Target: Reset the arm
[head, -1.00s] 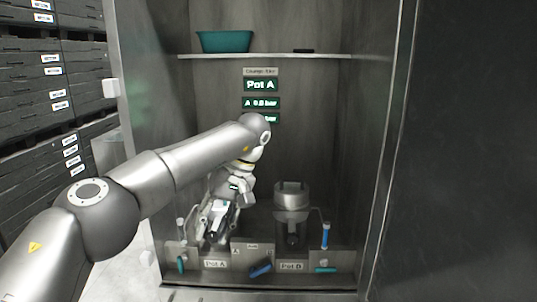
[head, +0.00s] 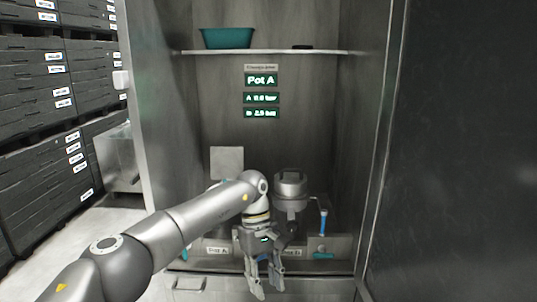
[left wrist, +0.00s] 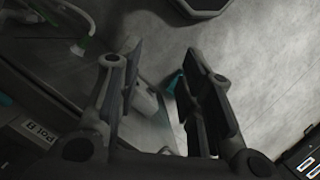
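My left gripper (head: 265,284) hangs fingers-down in front of the cabinet's lower front edge. In the left wrist view its two fingers (left wrist: 167,62) are spread with nothing between them, so it is open and empty. The right pot (head: 291,190), a metal cylinder, stands in the cabinet behind and to the right of my left wrist. A grey square plate (head: 227,163) stands upright at the left pot's place; my arm hides most of what is below it. My right gripper is not in view.
A teal bin (head: 227,38) sits on the shelf (head: 280,53). A blue-handled lever (head: 322,222) is right of the right pot. Dark stacked crates (head: 40,130) stand at left.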

